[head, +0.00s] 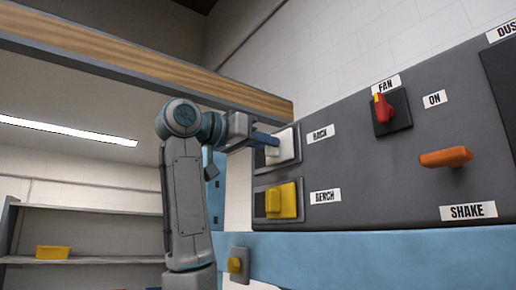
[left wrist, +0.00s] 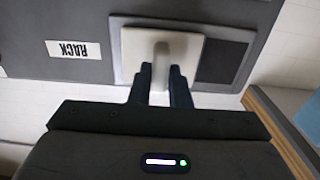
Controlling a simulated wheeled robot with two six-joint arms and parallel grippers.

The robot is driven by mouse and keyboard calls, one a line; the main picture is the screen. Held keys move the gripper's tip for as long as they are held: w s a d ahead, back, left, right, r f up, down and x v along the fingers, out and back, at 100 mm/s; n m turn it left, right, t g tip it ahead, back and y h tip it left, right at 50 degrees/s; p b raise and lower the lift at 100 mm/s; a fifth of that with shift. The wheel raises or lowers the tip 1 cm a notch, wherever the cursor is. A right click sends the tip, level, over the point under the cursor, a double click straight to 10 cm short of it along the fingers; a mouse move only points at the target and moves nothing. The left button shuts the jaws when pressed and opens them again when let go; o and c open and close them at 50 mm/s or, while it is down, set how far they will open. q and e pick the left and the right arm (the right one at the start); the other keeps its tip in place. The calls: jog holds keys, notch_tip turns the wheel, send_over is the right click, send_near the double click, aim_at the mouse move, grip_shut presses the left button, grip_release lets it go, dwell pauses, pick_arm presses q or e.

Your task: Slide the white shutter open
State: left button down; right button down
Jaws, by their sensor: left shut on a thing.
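The white shutter (head: 285,144) sits in a light frame beside the label RACK on the dark grey panel. My left gripper (head: 265,139) reaches it from the left and is shut on its raised handle. In the left wrist view, which is upside down, the white shutter (left wrist: 190,47) fills one side of its frame, and a dark opening (left wrist: 222,62) shows beside it. The fingers of my left gripper (left wrist: 160,85) stand on both sides of the handle and partly hide it. My right gripper is not in view.
Below is a yellow shutter (head: 282,201) labelled BENCH. A red and yellow FAN switch (head: 382,107) and an orange SHAKE handle (head: 446,157) are farther right. A wooden beam (head: 150,60) crosses above my left arm. A yellow bin (head: 52,252) stands on a shelf.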

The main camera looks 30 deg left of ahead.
pick_arm(q)
jog(key=c, duration=1.5)
grip_release()
jog(key=shift+d+f, duration=0.1)
jog(key=shift+f, duration=0.05)
jog(key=shift+c, duration=0.2)
jog(key=shift+o, duration=0.9)
jog(key=shift+d, duration=0.25)
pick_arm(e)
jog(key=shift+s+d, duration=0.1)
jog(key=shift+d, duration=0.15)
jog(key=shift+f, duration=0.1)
